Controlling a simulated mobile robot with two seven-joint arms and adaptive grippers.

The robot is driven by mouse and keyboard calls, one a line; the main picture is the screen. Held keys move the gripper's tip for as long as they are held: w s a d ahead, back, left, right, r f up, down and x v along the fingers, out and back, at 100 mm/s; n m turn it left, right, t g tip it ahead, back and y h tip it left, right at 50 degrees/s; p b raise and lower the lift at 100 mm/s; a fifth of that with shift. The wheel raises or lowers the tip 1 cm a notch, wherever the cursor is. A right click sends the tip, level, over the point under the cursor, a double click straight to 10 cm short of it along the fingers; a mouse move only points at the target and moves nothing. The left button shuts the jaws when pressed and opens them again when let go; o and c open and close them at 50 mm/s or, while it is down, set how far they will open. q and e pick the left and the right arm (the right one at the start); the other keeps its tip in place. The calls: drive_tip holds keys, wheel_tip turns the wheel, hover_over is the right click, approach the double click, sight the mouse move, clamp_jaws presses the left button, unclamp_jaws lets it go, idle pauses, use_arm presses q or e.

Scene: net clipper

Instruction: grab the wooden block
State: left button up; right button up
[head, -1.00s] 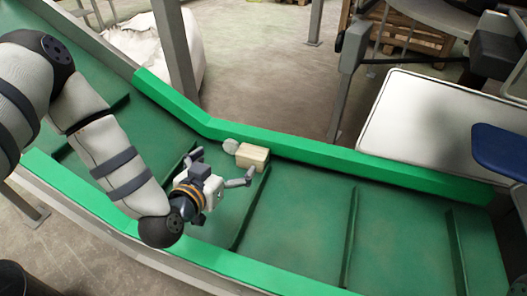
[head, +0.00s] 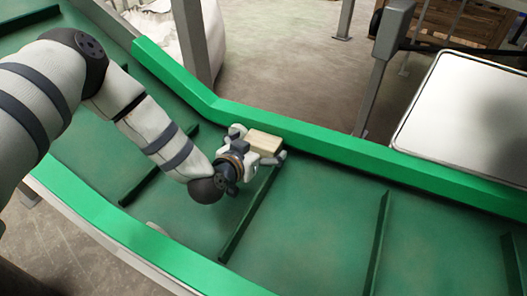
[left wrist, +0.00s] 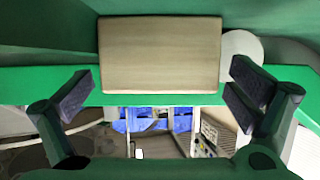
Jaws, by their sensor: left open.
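The wooden block (head: 264,141) is pale and box-shaped. It lies on the green conveyor against the far green side rail. My left gripper (head: 259,146) is at the near side of the block, open, with its fingers toward the block's two ends. In the left wrist view the block (left wrist: 160,52) is centred between the spread fingers, slightly beyond the fingertips (left wrist: 163,88). I see gaps on both sides and no finger pressing on it. My right gripper is in neither view.
A pale round object (left wrist: 241,46) sits beside the block in the left wrist view. The far green rail (head: 330,148) runs behind the block. A raised cleat (head: 248,215) crosses the belt close by. The belt to the right is clear.

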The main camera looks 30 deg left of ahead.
use_arm(q)
drive_tip(key=shift+r, duration=0.1)
drive_tip(key=c, duration=1.3)
